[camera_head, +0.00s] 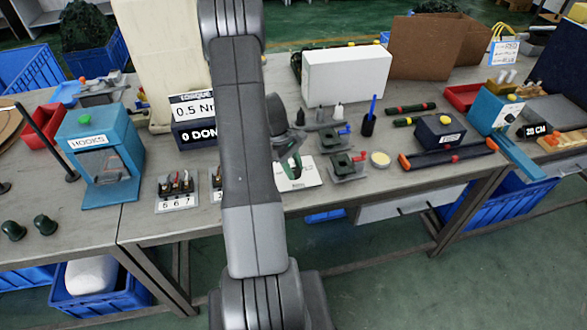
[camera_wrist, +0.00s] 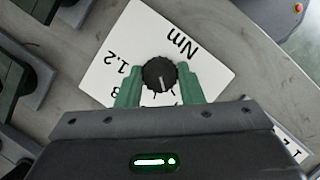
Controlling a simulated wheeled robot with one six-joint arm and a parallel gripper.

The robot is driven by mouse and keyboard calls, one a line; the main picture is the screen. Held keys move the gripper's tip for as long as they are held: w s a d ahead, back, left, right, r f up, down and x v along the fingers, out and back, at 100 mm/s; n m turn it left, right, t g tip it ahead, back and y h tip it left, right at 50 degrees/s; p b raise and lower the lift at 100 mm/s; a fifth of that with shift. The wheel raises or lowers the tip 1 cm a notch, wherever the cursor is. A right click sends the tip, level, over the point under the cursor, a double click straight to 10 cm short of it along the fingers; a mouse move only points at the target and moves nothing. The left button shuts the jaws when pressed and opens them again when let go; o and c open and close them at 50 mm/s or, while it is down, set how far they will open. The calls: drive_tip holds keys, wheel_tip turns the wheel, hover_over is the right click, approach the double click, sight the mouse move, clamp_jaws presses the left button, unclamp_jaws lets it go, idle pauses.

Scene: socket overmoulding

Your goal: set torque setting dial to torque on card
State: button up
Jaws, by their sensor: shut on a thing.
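The torque setting dial (camera_wrist: 159,73) is a round black knob with a white pointer line. It sits on a white plate (camera_wrist: 205,75) printed with "Nm", "1.2" and other marks partly hidden by my gripper. In the wrist view the pointer line faces down, towards my gripper body. My gripper (camera_wrist: 160,86) has its green fingers shut on the dial from both sides. In the head view my gripper (camera_head: 291,172) is over the plate (camera_head: 305,178), and the dial is hidden. The torque card (camera_head: 192,108) reads "0.5 Nm" and stands behind my arm on the left.
A dark box (camera_head: 188,134) below the card shows "0 DON", cut off by my arm. A numbered stand (camera_head: 177,193) is left of my arm. Dark fixtures (camera_head: 346,164) stand close right of the plate. A white box (camera_head: 346,75) is behind.

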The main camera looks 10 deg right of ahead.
drive_tip(key=m+y, duration=0.1)
drive_tip(key=m, duration=0.1)
drive_tip(key=m+g+b, duration=0.1)
drive_tip(key=m, duration=0.2)
drive_tip(key=shift+w+d+m+y, duration=0.15)
drive_tip(key=shift+m+y, duration=0.15)
drive_tip(key=shift+y, duration=0.1)
idle(0.3)
drive_tip(key=o, duration=1)
drive_tip(key=shift+r, duration=0.1)
drive_tip(key=b+v, duration=0.1)
drive_tip(key=v, duration=1.2)
drive_tip(key=shift+w+r, duration=0.2)
drive_tip(key=shift+r, duration=0.1)
